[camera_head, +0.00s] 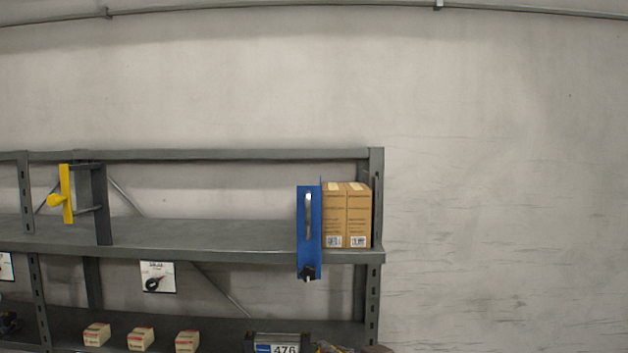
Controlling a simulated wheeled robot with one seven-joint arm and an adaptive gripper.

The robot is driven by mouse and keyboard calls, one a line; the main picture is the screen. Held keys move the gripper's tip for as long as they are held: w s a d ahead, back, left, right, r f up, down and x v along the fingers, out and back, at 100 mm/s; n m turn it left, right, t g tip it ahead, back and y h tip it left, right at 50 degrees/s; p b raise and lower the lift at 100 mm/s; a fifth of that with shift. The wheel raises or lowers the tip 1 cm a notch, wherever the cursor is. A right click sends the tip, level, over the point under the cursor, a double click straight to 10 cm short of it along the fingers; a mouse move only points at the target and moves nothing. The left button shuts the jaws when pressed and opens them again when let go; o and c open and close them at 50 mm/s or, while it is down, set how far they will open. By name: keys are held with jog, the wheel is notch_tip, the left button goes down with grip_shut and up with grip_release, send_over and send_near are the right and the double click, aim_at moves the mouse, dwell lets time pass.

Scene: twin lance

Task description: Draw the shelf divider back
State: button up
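A blue upright panel (309,229), which looks like the shelf divider, stands on the upper shelf (200,238) near its right end. It has a pale vertical handle (308,215) on its front and a black knob or clamp (308,273) at its bottom, below the shelf's front edge. Brown cartons (346,214) stand just right of it. Further left, a yellow upright piece with a round knob (58,199) sits beside a dark grey upright plate (101,203). My gripper is not in this view.
The upper shelf is bare between the grey plate and the blue panel. The lower shelf holds several small cream boxes (141,338) and a dark case marked 476 (278,343). A white sign (158,276) hangs below the upper shelf. Plain wall (500,200) fills the right.

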aim_at(307, 211)
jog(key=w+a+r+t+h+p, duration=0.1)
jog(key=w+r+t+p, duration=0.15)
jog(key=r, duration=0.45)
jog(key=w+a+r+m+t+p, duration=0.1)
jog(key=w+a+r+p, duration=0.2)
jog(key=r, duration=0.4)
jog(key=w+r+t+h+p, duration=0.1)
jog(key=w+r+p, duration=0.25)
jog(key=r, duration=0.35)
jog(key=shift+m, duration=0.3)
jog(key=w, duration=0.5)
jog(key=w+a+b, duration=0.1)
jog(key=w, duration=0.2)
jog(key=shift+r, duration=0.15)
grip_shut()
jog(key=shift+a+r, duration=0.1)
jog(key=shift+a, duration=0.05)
